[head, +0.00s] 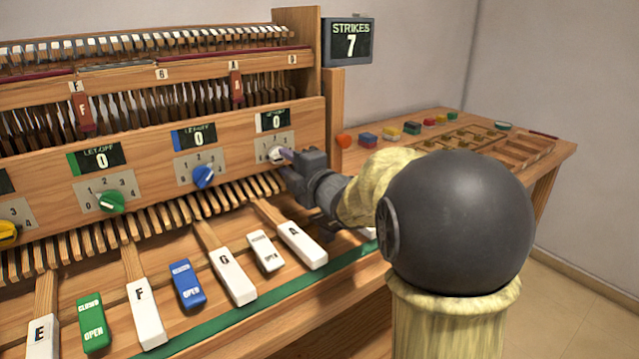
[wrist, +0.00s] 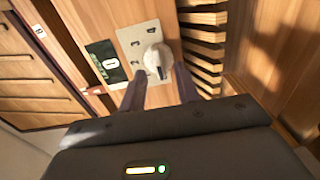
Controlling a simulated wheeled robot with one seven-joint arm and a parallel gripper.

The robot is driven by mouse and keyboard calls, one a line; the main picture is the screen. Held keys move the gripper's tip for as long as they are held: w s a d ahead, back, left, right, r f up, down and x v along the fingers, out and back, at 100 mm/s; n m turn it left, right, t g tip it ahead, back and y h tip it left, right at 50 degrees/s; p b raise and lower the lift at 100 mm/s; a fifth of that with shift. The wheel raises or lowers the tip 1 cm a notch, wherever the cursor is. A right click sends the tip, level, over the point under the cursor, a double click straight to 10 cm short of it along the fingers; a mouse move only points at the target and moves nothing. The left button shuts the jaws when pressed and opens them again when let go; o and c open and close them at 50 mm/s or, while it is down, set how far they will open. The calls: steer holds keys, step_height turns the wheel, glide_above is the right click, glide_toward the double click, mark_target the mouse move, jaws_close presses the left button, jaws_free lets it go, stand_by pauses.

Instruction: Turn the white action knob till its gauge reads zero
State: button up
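The white knob (head: 275,155) sits on a grey plate at the right end of the wooden front panel. In the wrist view the knob (wrist: 158,57) has a dark pointer mark on its lower side. Its gauge (head: 273,121) reads 0, and the gauge in the wrist view (wrist: 109,63) also shows 0. My gripper (head: 286,157) is at the knob. In the wrist view my gripper's fingers (wrist: 159,78) are apart, with their tips at the knob's near edge and a gap between them. I cannot tell whether either finger touches the knob.
A blue knob (head: 203,176) and a green knob (head: 111,201) lie left on the same panel, with gauges at 0. White keys (head: 301,245) and wooden slats stand below. A sign (head: 348,42) reads STRIKES 7. A side table (head: 470,127) holds small coloured blocks.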

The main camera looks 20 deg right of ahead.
steer(key=p+v, duration=0.1)
steer(key=v, duration=1.4)
steer(key=shift+s+d+r+p, duration=0.1)
steer(key=shift+s+d+p, duration=0.05)
steer(key=shift+s+p, duration=0.15)
steer(key=shift+w, duration=0.1)
